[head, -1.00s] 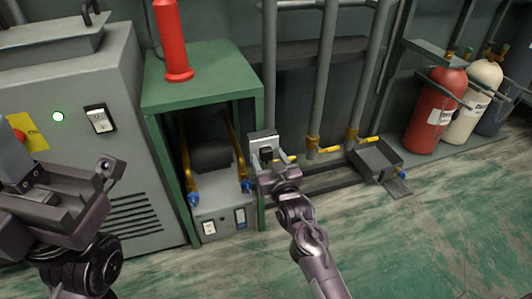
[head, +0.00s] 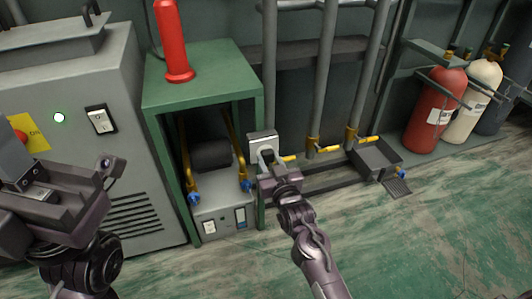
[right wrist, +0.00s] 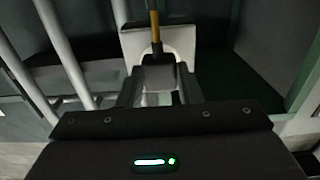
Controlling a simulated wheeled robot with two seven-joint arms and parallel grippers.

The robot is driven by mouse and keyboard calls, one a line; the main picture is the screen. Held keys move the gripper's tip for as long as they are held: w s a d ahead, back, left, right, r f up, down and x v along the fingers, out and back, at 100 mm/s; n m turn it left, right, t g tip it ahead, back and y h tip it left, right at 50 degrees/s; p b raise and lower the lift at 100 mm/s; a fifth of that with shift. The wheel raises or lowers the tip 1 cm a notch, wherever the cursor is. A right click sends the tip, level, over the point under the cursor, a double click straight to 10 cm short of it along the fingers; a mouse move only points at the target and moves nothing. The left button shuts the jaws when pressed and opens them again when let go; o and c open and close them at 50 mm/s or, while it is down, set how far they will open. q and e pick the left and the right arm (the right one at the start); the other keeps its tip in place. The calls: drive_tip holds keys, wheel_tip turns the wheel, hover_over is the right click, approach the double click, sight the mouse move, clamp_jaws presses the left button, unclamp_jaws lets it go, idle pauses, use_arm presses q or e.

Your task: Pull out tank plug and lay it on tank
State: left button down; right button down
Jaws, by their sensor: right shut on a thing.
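My right gripper (head: 267,162) is in front of a white wall socket box (head: 262,139) beside the green cabinet. In the right wrist view my right gripper (right wrist: 158,92) is shut on a small grey plug (right wrist: 158,74) with a yellow-brown cord (right wrist: 155,27). The white plate (right wrist: 180,42) lies just beyond it. I cannot tell whether the plug still touches the socket. A dark cylinder (head: 211,155) sits on a grey unit in the cabinet; it may be the tank. My left gripper (head: 62,178) is at the left, its jaw state unclear.
The green cabinet (head: 205,75) has a red cylinder (head: 170,40) on top. Pipes with yellow valve handles (head: 325,147) and a grey tray (head: 375,157) are to the right. Gas bottles (head: 437,110) stand farther right.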

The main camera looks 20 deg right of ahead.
drive_tip(key=shift+s+d+p, duration=0.1)
drive_tip(key=shift+s+p, duration=1.5)
drive_tip(key=shift+s, duration=0.9)
